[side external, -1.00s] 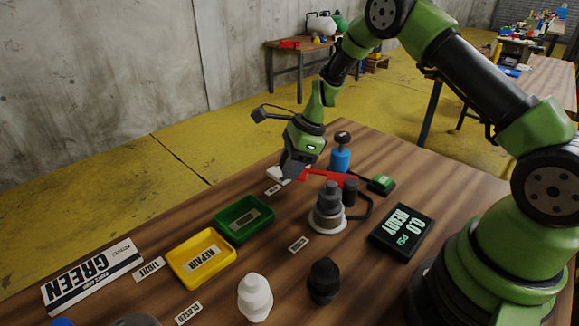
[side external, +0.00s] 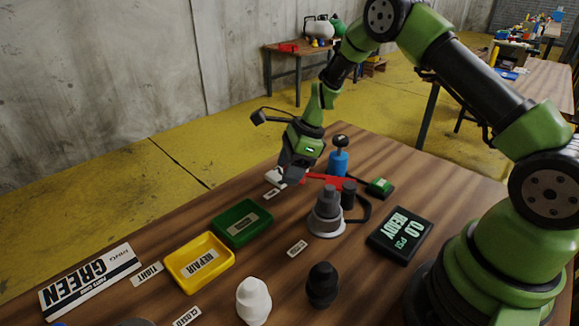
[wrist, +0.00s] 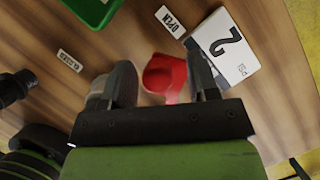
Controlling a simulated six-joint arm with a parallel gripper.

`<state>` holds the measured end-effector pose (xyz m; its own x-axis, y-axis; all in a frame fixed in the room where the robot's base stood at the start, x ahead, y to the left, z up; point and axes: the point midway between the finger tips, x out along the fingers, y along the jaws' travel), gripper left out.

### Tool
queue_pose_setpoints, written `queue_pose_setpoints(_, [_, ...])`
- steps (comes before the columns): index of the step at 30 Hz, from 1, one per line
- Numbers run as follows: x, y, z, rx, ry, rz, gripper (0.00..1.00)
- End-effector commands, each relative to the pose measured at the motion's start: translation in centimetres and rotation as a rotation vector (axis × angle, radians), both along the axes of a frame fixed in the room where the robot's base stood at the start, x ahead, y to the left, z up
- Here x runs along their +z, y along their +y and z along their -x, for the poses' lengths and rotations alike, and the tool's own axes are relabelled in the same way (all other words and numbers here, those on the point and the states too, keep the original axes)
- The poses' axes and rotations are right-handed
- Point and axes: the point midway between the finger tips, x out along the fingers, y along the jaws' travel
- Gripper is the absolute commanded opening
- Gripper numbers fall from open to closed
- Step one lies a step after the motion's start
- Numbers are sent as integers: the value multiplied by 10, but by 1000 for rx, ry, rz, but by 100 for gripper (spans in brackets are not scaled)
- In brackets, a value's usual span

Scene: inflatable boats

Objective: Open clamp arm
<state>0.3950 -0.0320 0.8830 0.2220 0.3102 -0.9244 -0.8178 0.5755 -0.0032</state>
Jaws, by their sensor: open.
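The red clamp arm (side external: 325,180) extends above the table in the side view, beside the grey valve fitting (side external: 326,212). My gripper (side external: 285,179) is at the left end of the red arm, pointing down. In the wrist view, the rounded red end of the clamp arm (wrist: 165,76) lies between the two fingers of my open gripper (wrist: 160,85). A gap shows on the right; contact on the left is unclear. The OPEN label (wrist: 170,21) lies flat near a white card marked 2 (wrist: 228,45). My gripper hides part of the red arm in the side view.
A blue pump-like item (side external: 338,162) stands behind the red arm. A black 0.0 PSI READY display (side external: 400,235) lies to the right. Green (side external: 243,222) and yellow (side external: 200,262) trays lie front left. White (side external: 253,300) and black (side external: 322,285) fittings stand in front.

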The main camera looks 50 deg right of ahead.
Motion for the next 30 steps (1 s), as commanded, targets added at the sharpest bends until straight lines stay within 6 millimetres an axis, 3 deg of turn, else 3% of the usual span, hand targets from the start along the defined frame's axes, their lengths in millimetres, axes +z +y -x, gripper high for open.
queue_pose_setpoints(5, [18, -6, 3, -1, -3, 0, 54])
queue_pose_setpoints(16, [81, -28, 19, -1, -5, 3, 54])
queue_pose_setpoints(21, [91, -31, 22, -1, -2, 2, 54])
queue_pose_setpoints(30, [92, -31, 22, 2, -3, 3, 54])
